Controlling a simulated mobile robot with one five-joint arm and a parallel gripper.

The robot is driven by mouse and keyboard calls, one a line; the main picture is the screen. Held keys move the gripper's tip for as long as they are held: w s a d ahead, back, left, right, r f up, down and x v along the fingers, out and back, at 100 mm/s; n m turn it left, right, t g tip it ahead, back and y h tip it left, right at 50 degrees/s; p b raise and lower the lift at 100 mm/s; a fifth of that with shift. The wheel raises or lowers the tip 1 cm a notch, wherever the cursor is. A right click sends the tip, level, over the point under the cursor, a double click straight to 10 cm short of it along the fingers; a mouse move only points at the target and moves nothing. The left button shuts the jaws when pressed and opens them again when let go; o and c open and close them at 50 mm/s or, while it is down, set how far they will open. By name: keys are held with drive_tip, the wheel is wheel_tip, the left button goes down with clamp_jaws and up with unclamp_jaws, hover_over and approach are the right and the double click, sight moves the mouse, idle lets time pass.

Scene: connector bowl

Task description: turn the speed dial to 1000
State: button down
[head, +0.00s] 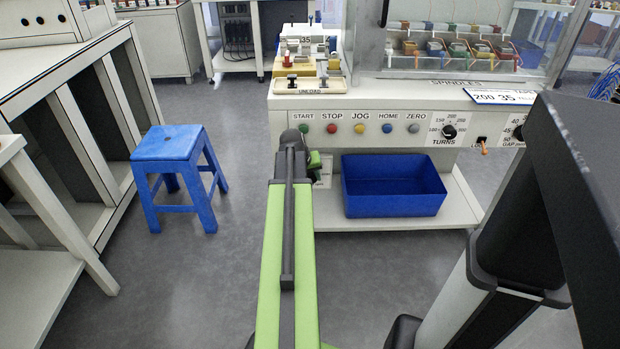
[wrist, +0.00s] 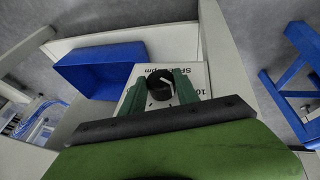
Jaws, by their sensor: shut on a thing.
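The speed dial (wrist: 160,86) is a black round knob with a white pointer line, on a white plate (wrist: 137,78) lettered "SPEED rpm" in the wrist view. The pointer lies at a slant, and my fingers cover most of the scale, so I cannot read its setting. My gripper (wrist: 161,80) has its two green fingers on either side of the knob and is shut on it. In the head view my arm hides the dial, and only a bit of the green gripper (head: 314,161) shows below the button panel.
A blue bin (head: 394,186) sits on the low shelf right of my gripper. Above are the START, STOP, JOG, HOME and ZERO buttons (head: 359,129), with the TURNS dial (head: 449,131) to the right. A blue stool (head: 173,150) stands left on open floor.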

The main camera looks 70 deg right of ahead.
drive_tip(key=g+b, duration=0.1)
drive_tip(key=b, duration=0.1)
drive_tip(key=g+h+b, duration=0.1)
drive_tip(key=g+b, duration=0.1)
drive_tip(key=n+g+h+b, duration=0.1)
drive_tip(key=g+b, duration=0.1)
drive_tip(key=shift+w+f, duration=0.3)
drive_tip(key=shift+r, duration=0.1)
idle(0.3)
drive_tip(key=c, duration=0.9)
unclamp_jaws()
